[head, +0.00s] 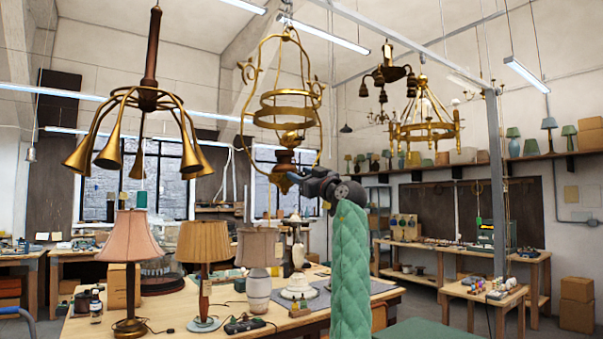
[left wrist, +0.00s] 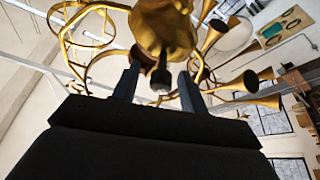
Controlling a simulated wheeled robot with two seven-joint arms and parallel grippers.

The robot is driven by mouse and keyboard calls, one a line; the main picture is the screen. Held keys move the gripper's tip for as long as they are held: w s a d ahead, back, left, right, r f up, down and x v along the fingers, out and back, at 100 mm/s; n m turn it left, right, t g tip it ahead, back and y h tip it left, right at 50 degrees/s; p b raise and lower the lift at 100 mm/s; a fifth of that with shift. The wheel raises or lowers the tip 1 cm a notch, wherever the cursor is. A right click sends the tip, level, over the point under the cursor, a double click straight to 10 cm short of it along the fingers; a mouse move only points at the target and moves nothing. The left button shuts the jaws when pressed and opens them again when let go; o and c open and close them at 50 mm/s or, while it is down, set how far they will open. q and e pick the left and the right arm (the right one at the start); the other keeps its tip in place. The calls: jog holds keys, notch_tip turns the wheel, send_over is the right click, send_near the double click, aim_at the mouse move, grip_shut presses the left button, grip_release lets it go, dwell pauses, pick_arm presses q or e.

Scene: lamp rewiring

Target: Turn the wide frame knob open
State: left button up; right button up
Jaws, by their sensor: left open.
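The wide frame lamp (head: 285,112) hangs from the ceiling in the head view, with an open brass frame, rings and a brown-and-gold body low in the middle. My left gripper (head: 296,176) reaches in from the right at the lamp's lower end and partly overlaps it. In the left wrist view, a small dark knob (left wrist: 160,78) sticks out from a rounded brass part (left wrist: 165,30). The knob shows between the two fingers of the open left gripper (left wrist: 158,88), with gaps on both sides. I cannot tell how deep it sits between them. My right gripper is out of view.
A brass lamp with several horn-shaped arms (head: 145,100) hangs to the left. A ring chandelier (head: 425,130) hangs to the right. Below, a workbench (head: 180,308) bears several table lamps, including a pink-shaded one (head: 130,235). A grey post (head: 497,180) stands at right.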

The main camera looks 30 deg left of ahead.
pick_arm(q)
jog(key=shift+c, duration=0.2)
grip_shut()
